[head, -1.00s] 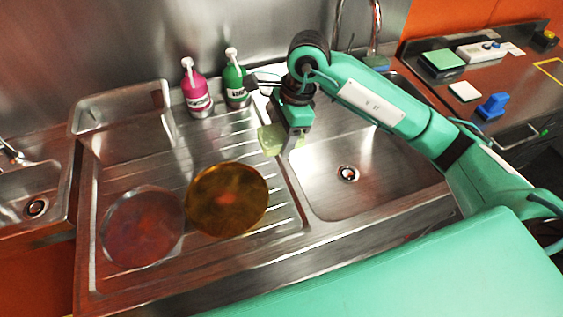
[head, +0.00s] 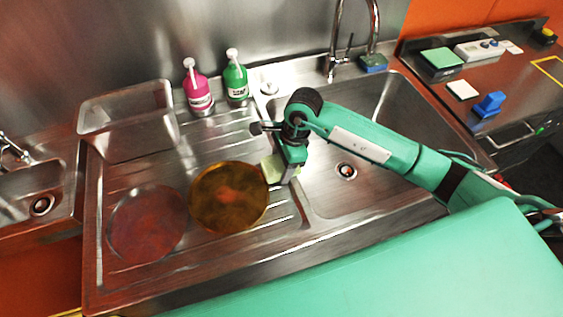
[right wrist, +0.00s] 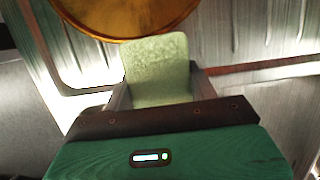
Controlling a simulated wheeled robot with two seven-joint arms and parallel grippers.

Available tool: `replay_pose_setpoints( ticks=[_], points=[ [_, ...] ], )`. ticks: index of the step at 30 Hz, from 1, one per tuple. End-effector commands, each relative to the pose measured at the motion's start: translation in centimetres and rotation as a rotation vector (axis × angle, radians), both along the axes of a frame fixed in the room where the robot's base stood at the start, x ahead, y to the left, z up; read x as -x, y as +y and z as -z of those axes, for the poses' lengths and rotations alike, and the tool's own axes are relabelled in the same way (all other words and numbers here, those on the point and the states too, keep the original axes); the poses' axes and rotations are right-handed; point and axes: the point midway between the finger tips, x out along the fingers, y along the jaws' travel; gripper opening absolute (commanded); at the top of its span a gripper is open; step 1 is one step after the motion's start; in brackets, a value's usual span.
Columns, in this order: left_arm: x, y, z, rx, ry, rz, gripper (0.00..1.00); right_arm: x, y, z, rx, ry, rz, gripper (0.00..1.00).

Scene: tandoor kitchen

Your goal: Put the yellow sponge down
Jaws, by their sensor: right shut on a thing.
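The yellow sponge (head: 272,168) looks pale yellow-green and is held in my right gripper (head: 281,176). In the right wrist view the sponge (right wrist: 157,68) stands out from between the two fingers of the gripper (right wrist: 160,95), which is shut on it. The sponge is beside the right edge of the amber plate (head: 229,197), at the drainboard edge near the basin. I cannot tell whether the sponge touches the drainboard. My left gripper is not in view.
A reddish round plate (head: 147,224) lies left of the amber one. Pink (head: 198,88) and green (head: 236,78) bottles stand behind the ribbed drainboard (head: 215,141). A clear tub (head: 127,120) is at the back left. The sink basin (head: 350,140) is on the right.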

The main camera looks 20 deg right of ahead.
Motion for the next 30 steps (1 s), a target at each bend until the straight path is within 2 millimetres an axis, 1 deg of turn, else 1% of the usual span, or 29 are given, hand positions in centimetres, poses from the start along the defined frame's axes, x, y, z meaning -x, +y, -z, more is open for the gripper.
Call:
replay_pose_setpoints(
  ticks=[13, 14, 15, 17, 26, 30],
  points=[
    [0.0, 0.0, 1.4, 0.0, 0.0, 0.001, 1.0, 0.0, 0.0, 1.1, 0.001, 0.001, 0.0, 0.4],
    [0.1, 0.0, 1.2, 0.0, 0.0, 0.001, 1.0, 0.0, 0.0, 0.9, 0.001, 0.001, 0.0, 0.62],
    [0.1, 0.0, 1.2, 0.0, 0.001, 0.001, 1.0, 0.0, 0.0, 0.9, 0.0, 0.001, 0.0, 0.7],
    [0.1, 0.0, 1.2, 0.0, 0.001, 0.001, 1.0, 0.0, 0.0, 0.9, 0.0, 0.001, 0.0, 0.8],
    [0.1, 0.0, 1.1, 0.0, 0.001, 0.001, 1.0, 0.0, 0.0, 0.8, 0.0, 0.001, 0.0, 0.8],
    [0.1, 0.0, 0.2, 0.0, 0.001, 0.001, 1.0, 0.0, 0.0, 0.0, 0.0, 0.0, 0.001, 0.8]
  ],
)
